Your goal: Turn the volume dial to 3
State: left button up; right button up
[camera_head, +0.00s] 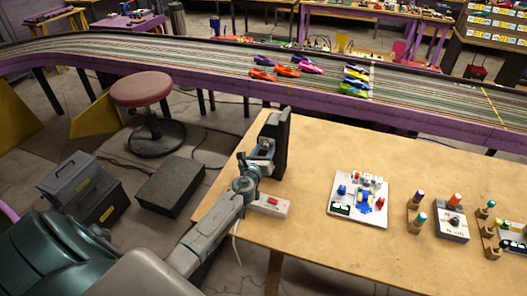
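A dark grey box with a round black knob (454,221) stands on the right part of the wooden table (330,260). Its markings are too small to read, so the knob's setting cannot be told. A white panel (375,214) left of it carries a blue knob (342,190), a small dark display (340,209) and other coloured parts. I cannot tell which knob is the volume dial. My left gripper (277,135) is at the table's left end, well left of both and touching neither. Its fingers are not clear. My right gripper is not in view.
More small parts (492,230) lie at the right edge. A white box with a red button (270,204) is beside my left arm. The table's front middle is clear. A slot track with toy cars (286,71) runs behind.

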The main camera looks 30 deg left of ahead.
pick_arm(q)
jog(key=v, duration=1)
jog(key=shift+s, duration=0.35)
jog(key=shift+d, duration=0.1)
